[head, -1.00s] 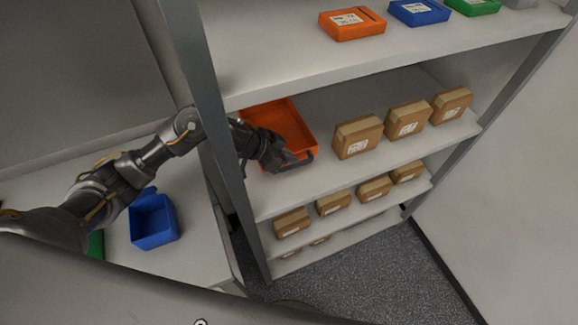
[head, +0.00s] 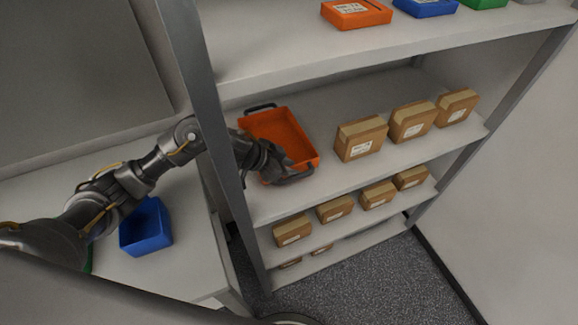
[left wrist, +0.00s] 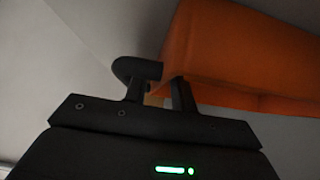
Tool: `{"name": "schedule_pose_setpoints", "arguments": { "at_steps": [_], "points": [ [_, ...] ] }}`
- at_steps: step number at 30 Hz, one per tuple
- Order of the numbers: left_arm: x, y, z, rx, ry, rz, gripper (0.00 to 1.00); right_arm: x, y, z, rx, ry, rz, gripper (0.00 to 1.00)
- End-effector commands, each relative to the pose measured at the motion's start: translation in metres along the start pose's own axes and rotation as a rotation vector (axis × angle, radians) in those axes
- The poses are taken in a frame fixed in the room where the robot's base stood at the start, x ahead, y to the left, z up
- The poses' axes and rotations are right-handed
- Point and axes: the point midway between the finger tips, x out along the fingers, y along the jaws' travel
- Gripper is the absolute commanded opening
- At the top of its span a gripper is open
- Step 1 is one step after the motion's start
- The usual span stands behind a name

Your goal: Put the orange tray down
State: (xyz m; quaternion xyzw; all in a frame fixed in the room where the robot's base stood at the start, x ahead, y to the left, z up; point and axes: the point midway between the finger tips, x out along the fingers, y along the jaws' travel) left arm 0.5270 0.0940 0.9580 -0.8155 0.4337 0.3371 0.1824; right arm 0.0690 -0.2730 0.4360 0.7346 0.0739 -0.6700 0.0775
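The orange tray (head: 277,134) is an open box over the left end of the middle shelf (head: 330,184), beside the post. It has a dark handle at its back and another at its front. My left gripper (head: 280,168) is at the front handle and appears shut on it. In the left wrist view the tray's orange wall (left wrist: 225,50) fills the upper right, beyond the dark fingers (left wrist: 160,92). The grip itself is partly hidden. I cannot tell whether the tray's underside touches the shelf. My right gripper is not in view.
Several cardboard boxes (head: 361,138) stand right of the tray, with more on the shelf below (head: 335,209). The grey post (head: 203,110) is close to my left arm. A blue bin (head: 147,228) is on the left counter. The upper shelf (head: 275,57) holds coloured boxes.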

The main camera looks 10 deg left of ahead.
Motion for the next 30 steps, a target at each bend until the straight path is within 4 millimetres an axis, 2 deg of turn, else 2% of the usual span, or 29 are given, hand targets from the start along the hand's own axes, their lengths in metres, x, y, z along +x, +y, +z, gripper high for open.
{"name": "schedule_pose_setpoints", "arguments": {
  "at_steps": [5, 8, 21, 25, 30],
  "points": [
    [-0.001, 0.0, -0.002, 0.001, 0.001, 0.0, 0.26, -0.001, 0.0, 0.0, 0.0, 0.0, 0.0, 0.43],
    [-0.009, -0.001, -0.004, 0.002, 0.002, -0.002, 0.26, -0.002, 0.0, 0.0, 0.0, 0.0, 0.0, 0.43],
    [-0.096, -0.001, -0.003, 0.004, 0.0, -0.004, 0.26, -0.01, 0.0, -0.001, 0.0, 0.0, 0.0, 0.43],
    [-0.112, -0.001, -0.003, 0.002, 0.001, -0.002, 0.26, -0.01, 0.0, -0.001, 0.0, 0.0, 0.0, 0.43],
    [-0.122, 0.0, -0.002, 0.001, 0.0, -0.001, 0.26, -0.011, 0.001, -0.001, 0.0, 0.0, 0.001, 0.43]
  ]
}}
